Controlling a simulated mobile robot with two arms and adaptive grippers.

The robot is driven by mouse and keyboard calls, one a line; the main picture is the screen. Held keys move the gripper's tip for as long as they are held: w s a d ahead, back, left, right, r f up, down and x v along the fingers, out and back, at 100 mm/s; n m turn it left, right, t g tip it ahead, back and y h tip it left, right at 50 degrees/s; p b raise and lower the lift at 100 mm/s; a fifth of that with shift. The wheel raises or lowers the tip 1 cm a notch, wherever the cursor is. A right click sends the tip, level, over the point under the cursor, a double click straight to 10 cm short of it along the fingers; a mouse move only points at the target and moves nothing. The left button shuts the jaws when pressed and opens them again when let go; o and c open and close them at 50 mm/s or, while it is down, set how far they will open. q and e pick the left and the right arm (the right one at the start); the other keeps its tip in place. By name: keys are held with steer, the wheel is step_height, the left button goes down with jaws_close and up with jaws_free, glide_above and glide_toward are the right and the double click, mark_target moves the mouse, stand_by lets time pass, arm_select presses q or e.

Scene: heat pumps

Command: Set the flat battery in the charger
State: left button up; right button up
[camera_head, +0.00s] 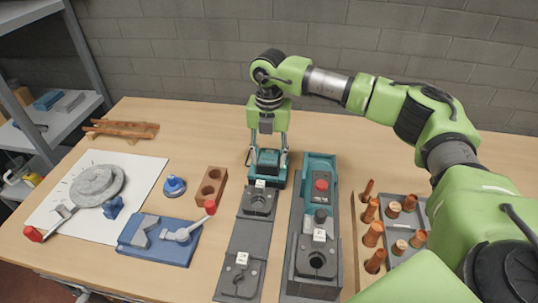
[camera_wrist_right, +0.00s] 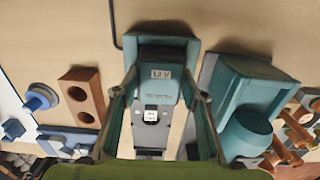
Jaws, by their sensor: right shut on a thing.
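My right gripper (camera_head: 267,150) points down behind the dark grey two-station plate. It is shut on a teal and black battery (camera_head: 268,168), one finger on each side. In the right wrist view the battery (camera_wrist_right: 162,72) sits between the fingers, with a "12V" label facing the camera. Whether its underside touches the table cannot be told. The dark grey plate (camera_head: 243,237), possibly the charger, has two round-holed stations with small white labels. In the wrist view part of a grey station (camera_wrist_right: 152,127) shows beyond the battery. My left gripper is not in view.
A teal and grey unit (camera_head: 317,240) with a red button stands close right of the plate. Copper pieces (camera_head: 372,234) stand further right. A brown two-hole block (camera_head: 211,186), blue knob (camera_head: 174,187) and blue fixture (camera_head: 158,242) lie left. The table behind the block is clear.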

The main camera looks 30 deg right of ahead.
steer(key=o, duration=1.5)
steer(key=shift+c, duration=0.2)
step_height(320, 180, up, 12)
